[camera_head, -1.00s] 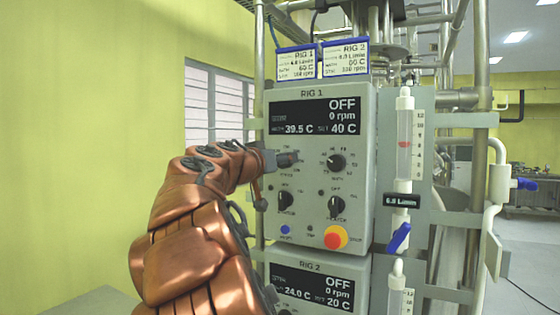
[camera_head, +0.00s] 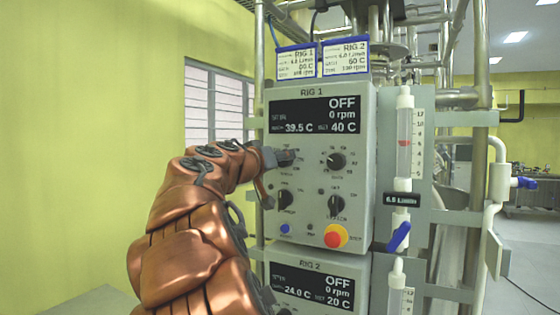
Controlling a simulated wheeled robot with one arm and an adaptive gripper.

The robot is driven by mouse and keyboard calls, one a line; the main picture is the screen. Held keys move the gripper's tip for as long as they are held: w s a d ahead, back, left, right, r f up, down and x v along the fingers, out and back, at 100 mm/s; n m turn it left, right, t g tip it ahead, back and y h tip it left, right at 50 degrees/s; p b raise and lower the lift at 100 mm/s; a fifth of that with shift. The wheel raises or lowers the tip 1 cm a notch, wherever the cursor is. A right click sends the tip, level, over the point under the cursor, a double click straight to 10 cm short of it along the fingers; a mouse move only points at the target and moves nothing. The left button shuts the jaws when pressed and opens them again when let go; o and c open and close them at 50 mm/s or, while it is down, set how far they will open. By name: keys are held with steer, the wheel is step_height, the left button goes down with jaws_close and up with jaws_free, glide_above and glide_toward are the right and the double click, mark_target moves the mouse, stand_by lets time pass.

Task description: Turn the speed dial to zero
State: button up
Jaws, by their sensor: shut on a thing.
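The RIG 1 control panel (camera_head: 312,230) is a grey box facing me. Its black display (camera_head: 314,115) reads OFF, 0 rpm, 39.5 C and SET 40 C. My gripper (camera_head: 287,158) is at the upper left dial position, shut on a dial there, which I take to be the speed dial.
Two black switches (camera_head: 286,200) (camera_head: 336,205) sit below the dials. A red and yellow stop button (camera_head: 336,236) and a blue button (camera_head: 285,229) are lower. The RIG 2 panel (camera_head: 312,259) is underneath. A flow tube (camera_head: 404,140) and pipes stand at right.

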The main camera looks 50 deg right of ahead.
steer(key=n, duration=0.4)
steer(key=shift+n+p, duration=0.3)
steer(key=n+p, duration=0.1)
steer(key=n, duration=0.2)
steer(key=shift+n+p, duration=0.3)
steer(key=shift+n, duration=0.1)
steer(key=n+p, duration=0.2)
steer(key=n, duration=0.2)
steer(key=shift+t+p, duration=0.3)
steer(key=shift+t, duration=0.1)
steer(key=shift+f+n+p, duration=0.25)
steer(key=shift+n+p, duration=0.7)
steer(key=shift+n, duration=0.75)
steer(key=o, duration=1.1)
steer(key=shift+o, duration=0.2)
steer(key=shift+a, duration=0.1)
steer(key=v, duration=1.1)
steer(key=shift+a+f, duration=0.2)
steer(key=shift+a, duration=0.2)
